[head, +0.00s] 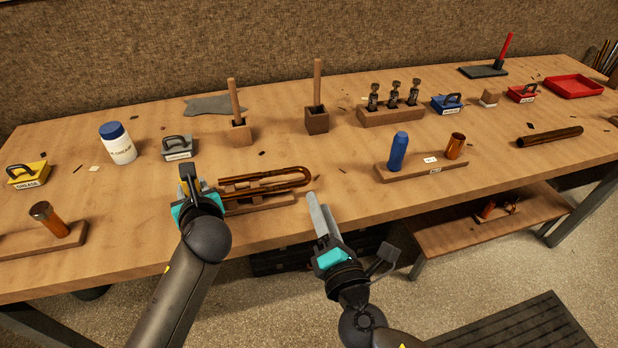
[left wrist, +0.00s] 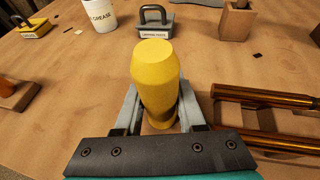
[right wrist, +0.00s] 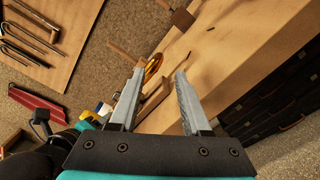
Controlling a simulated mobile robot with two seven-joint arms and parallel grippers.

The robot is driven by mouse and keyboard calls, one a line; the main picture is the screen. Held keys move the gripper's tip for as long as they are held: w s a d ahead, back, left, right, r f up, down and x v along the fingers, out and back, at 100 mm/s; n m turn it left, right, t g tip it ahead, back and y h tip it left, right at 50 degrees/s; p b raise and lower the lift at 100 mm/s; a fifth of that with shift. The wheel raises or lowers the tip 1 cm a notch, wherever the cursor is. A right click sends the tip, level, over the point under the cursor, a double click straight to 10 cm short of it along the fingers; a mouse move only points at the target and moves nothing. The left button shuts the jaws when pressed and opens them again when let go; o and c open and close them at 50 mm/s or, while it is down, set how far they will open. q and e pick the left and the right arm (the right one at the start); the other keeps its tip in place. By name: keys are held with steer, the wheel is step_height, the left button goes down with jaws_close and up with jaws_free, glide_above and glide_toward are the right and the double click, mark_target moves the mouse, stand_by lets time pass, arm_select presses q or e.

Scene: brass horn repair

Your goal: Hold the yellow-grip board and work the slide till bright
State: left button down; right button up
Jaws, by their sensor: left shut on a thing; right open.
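The copper slide (head: 275,184), a U-shaped pair of tubes, rests on a wooden board (head: 260,207) near the table's front edge. Its tubes also show at the right of the left wrist view (left wrist: 265,97). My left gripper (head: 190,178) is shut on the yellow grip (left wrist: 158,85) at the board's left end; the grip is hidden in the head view. My right gripper (head: 316,203) is open and empty, at the front edge just right of the slide's bend. In the right wrist view its fingers (right wrist: 158,80) are apart, with a bend of tube (right wrist: 152,67) seen beyond.
Behind the slide stand a grey handled block (head: 179,148), a white jar (head: 118,145) and two wooden blocks with upright sticks (head: 238,120) (head: 317,115). A stand with a blue cylinder (head: 397,150) is to the right. Bare tabletop lies between.

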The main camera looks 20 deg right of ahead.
mark_target(310, 177)
steer(key=w, duration=0.8)
steer(key=shift+w, duration=0.3)
steer(key=shift+d+f, duration=0.1)
jaws_close()
steer(key=shift+s, duration=0.1)
steer(key=shift+f, duration=0.2)
stand_by(0.7)
